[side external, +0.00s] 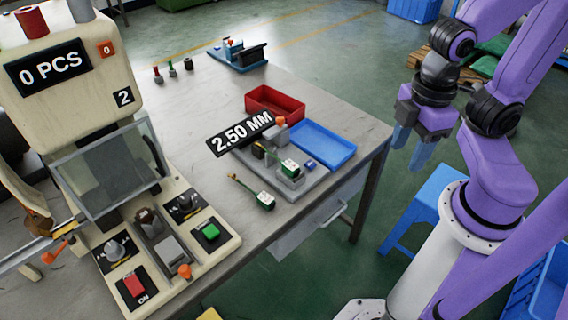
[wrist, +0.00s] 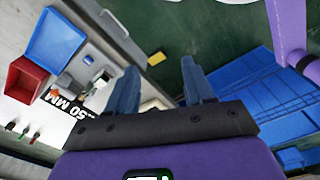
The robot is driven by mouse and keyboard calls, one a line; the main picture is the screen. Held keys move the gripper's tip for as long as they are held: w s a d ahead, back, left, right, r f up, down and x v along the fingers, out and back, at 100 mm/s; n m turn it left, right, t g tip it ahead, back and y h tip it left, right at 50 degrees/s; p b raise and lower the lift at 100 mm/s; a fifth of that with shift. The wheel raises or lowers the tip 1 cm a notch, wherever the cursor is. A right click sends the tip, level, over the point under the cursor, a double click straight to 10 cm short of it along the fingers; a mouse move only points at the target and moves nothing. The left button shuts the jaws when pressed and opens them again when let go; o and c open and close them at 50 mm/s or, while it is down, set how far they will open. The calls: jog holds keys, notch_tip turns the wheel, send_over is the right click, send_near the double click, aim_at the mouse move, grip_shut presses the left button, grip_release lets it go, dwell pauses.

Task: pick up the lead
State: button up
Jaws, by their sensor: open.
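The lead (side external: 264,199), a green and white plug end with a short thin wire tail, lies on the grey table in front of the grey fixture. A similar green and white piece (side external: 289,167) sits on the fixture (side external: 308,181). I cannot tell from the picture which of the two the task means. My gripper (side external: 411,148) has blue fingers pointing down, apart and empty, off the table's right edge and well away from both pieces. In the wrist view my gripper (wrist: 160,72) also shows open, with nothing between its fingers.
A red tray (side external: 275,100) and a blue tray (side external: 323,143) stand behind the fixture, beside a "2.50 MM" sign (side external: 241,133). A moulding machine (side external: 75,75) stands at the left. A blue stool (side external: 425,210) is on the floor below my gripper. The table's front right is clear.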

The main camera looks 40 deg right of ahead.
jog(key=shift+o, duration=0.9)
jog(key=shift+f, duration=0.1)
jog(key=n+t, duration=1.3)
jog(key=n, duration=1)
send_near(292, 166)
jog(key=x, duration=0.2)
jog(key=f+x, duration=0.1)
jog(key=x, duration=0.2)
jog(key=shift+a, duration=0.1)
jog(key=shift+r+x, duration=0.2)
jog(key=shift+x, duration=1.2)
jog(key=shift+r+x, duration=0.2)
jog(key=shift+x, duration=1.2)
